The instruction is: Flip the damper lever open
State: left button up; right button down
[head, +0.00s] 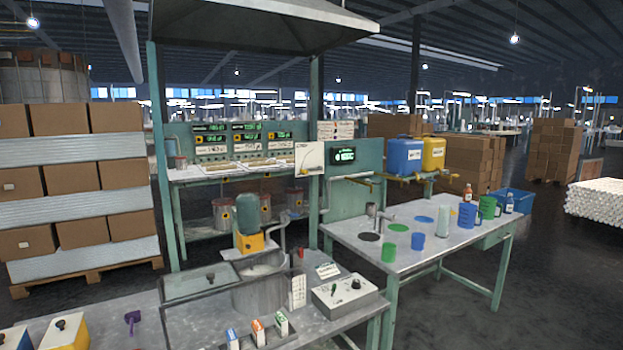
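Neither of my grippers is in view. I cannot tell for sure which part is the damper lever. A small red handle (300,253) sticks up behind the round grey vat (259,294) on the near bench. A pale control box (345,294) right of the vat has a small green lever (334,288) and a dark knob (356,284) on top. The parts are too small to tell their exact positions. A grey pipe (283,236) rises between the vat and the green tank (251,213).
Small orange, blue and green boxes (258,332) stand at the near bench's front. A table (400,262) with blue and green cups is at the right. Stacked cartons (70,120) stand at the left. Dark floor (445,315) is clear at the lower right.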

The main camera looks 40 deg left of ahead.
aim_at(305, 171)
jog(key=u, duration=0.35)
jog(key=i, duration=0.85)
jog(key=u, duration=1.4)
jog(key=i, duration=0.8)
jog(key=u, duration=0.75)
